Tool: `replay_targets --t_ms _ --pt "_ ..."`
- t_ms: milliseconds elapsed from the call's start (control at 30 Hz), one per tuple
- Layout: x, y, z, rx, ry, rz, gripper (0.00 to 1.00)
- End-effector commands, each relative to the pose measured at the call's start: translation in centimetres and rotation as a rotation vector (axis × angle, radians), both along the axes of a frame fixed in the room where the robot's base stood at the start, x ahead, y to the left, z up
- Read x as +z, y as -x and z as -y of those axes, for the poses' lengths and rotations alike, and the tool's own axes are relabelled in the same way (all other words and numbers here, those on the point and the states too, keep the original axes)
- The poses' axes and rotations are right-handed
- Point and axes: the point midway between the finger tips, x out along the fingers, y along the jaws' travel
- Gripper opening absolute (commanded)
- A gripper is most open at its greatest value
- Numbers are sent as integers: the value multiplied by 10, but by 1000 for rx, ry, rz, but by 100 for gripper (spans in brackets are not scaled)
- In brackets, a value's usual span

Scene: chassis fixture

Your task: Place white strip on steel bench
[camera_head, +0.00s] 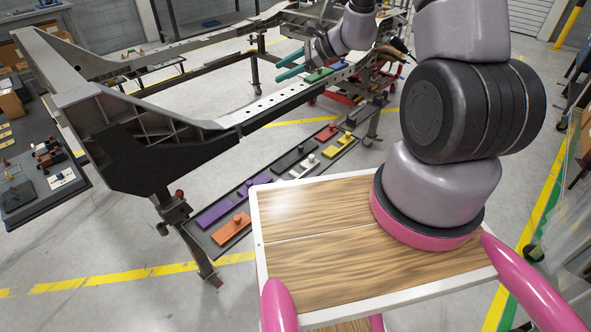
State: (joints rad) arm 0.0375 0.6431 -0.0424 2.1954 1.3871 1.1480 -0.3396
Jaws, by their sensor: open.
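The white strip (297,172), with a small raised knob, lies in the row of coloured strips on a long dark low tray (338,160) beside the chassis frame. My gripper (282,66), with teal fingers, is at the upper middle, over the frame's rail and well away from the white strip. Its fingers are apart and nothing shows between them. A green strip (318,75) and a blue strip (337,67) lie on the rail close to my gripper. I cannot tell for certain which surface is the steel bench.
The large grey chassis frame (150,150) stands on jacks across the left and middle. Purple (214,213), orange (232,229), red (326,133) and yellow (331,151) strips share the tray. A dark surface (25,200) with small parts is at the left. The floor in front is clear.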

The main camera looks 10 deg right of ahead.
Motion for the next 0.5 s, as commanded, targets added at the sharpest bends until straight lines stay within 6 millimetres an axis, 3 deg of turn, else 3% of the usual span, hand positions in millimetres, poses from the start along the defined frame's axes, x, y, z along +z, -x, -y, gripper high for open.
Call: replay_targets --t_ms 33,233,367,500 --pt "-31 -6 4 -56 -20 -46 62" --pt "-143 -21 26 -300 -73 -182 62" --pt "-223 -13 47 -465 -74 -264 62" --pt "-299 8 70 -622 -51 -334 62"
